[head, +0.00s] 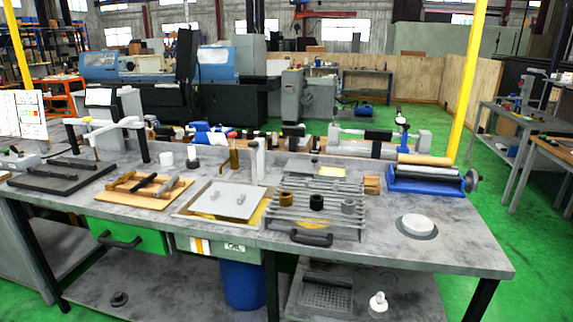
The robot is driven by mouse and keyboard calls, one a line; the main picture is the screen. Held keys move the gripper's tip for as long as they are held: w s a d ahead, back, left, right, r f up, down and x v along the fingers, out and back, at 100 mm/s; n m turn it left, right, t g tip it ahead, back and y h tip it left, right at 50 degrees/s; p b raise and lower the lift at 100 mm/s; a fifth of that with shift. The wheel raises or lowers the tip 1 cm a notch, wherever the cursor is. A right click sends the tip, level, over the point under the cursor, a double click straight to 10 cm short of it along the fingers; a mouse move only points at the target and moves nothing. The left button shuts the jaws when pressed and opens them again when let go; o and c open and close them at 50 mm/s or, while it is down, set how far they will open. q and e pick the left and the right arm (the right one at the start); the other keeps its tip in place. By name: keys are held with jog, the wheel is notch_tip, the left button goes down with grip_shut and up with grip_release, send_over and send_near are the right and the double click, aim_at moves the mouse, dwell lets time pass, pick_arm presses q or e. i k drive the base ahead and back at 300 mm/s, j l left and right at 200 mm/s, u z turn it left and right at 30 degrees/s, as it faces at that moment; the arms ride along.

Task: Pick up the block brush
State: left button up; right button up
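I cannot tell for sure which thing is the block brush. A light wooden board (107,196) lies on the left half of the grey workbench, with several brown and dark handled tools (146,184) on it, too small to identify. A small brown block (372,185) sits at the right end of a slatted metal rack, beside the blue roller stand; bristles cannot be made out on it. Neither of my grippers shows in the head view.
The workbench (455,245) also carries a dark tray (25,183), a pale plate (228,200), a slatted rack (290,222) with rings, a blue roller stand (425,187) and a white disc (417,225). The bench's front right corner is clear. Green floor lies to the right.

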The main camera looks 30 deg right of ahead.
aim_at(371, 184)
jog(key=z, duration=1.45)
